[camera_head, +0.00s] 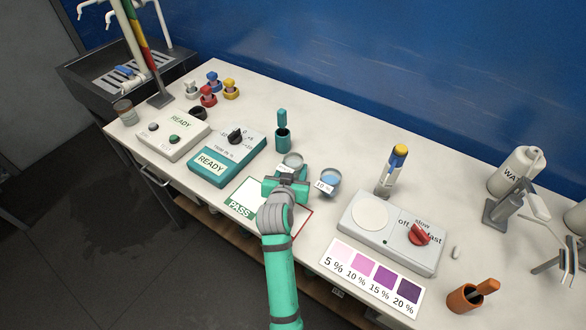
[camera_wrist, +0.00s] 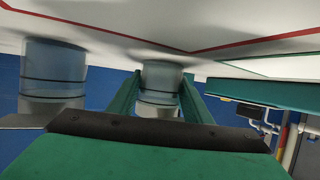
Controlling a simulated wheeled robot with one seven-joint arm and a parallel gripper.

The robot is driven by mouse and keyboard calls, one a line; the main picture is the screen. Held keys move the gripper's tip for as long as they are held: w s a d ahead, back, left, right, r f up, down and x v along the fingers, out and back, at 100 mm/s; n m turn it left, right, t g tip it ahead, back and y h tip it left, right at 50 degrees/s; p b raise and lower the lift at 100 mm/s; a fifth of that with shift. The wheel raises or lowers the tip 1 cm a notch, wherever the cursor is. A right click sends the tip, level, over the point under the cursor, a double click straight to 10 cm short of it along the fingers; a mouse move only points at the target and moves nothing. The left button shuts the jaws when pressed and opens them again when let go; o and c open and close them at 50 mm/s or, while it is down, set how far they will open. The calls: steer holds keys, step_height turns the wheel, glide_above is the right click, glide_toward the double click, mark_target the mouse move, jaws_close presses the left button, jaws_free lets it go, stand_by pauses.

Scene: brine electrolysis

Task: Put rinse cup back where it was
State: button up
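A small clear cup (camera_head: 293,160) with a white label, probably the rinse cup, is at the far side of my gripper (camera_head: 287,176) in the head view. In the wrist view, which is upside down, this cup (camera_wrist: 160,82) is between the two fingers of my gripper (camera_wrist: 162,88). The fingers are very close to its sides; I cannot tell whether they press on it. The cup looks upright, at or just above the table. Its label is too small to read. A cup of blue liquid labelled 10 % (camera_head: 329,180) stands just to the right; it also shows in the wrist view (camera_wrist: 52,75).
A teal READY device (camera_head: 225,160) and a teal holder (camera_head: 282,138) are to the left and behind. The stirrer (camera_head: 375,222), a blue-yellow bottle (camera_head: 392,172) and a colour chart (camera_head: 370,278) are to the right.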

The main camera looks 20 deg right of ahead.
steer(key=o, duration=0.4)
steer(key=shift+c, duration=0.2)
steer(key=shift+r, duration=0.15)
steer(key=v, duration=1.2)
steer(key=shift+r, duration=0.1)
steer(key=shift+s+d, duration=0.1)
